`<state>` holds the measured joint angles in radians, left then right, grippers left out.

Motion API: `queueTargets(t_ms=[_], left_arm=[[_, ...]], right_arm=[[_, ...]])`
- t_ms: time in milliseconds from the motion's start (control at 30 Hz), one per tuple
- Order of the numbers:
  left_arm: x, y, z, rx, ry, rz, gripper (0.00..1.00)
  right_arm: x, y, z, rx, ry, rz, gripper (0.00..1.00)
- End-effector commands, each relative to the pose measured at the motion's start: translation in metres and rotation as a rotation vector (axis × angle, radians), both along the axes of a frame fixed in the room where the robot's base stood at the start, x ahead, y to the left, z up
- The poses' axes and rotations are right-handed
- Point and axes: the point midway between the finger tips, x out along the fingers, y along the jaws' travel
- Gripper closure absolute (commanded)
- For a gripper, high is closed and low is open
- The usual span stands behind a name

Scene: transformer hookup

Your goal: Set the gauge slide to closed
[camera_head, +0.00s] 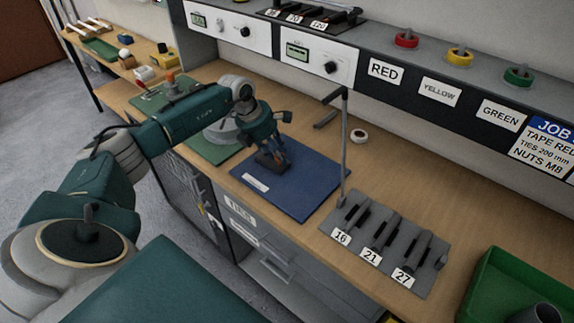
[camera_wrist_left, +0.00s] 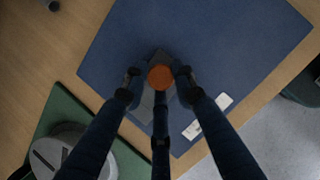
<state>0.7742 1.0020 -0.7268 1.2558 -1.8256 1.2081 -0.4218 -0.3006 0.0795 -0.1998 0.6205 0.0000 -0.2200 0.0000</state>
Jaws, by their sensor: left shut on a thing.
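A dark grey block lies on the blue mat (camera_head: 310,184), and a round orange knob (camera_wrist_left: 160,77) stands on it in the left wrist view. I take the block (camera_head: 266,161) and knob to be the gauge and its slide; no open or closed marking is readable. My left gripper (camera_head: 277,163) points down over the mat and is shut on the orange knob, with fingers on both sides of it in the left wrist view (camera_wrist_left: 159,76). The fingers hide most of the knob in the head view. My right gripper is not in view.
A white label (camera_head: 256,182) lies on the mat's near left part. A green mat (camera_head: 210,150) is to the left. A thin grey post (camera_head: 344,150) stands just right of the blue mat. A grey wrench board (camera_head: 385,245) and a green bin (camera_head: 515,285) are at the right.

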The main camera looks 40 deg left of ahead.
Motion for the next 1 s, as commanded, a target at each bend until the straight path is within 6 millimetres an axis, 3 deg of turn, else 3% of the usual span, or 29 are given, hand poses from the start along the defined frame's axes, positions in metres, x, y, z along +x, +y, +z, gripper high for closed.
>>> queueTargets(t_ms=[267, 300, 400, 767, 1000], left_arm=[[0.002, 0.007, 0.004, 0.008, -0.009, 0.005, 1.0], [0.002, 0.007, 0.004, 0.008, -0.009, 0.005, 0.72], [0.002, 0.007, 0.004, 0.007, -0.009, 0.004, 0.55], [0.0, 0.006, 0.007, 0.006, -0.005, 0.002, 0.55], [-0.014, 0.014, 0.046, 0.008, -0.008, 0.002, 0.55]], right_arm=[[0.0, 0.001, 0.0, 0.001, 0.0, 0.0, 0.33], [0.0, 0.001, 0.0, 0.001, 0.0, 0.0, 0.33], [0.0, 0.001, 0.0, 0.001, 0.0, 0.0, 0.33], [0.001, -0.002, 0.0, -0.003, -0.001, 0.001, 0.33], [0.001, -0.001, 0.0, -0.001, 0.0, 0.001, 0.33]])
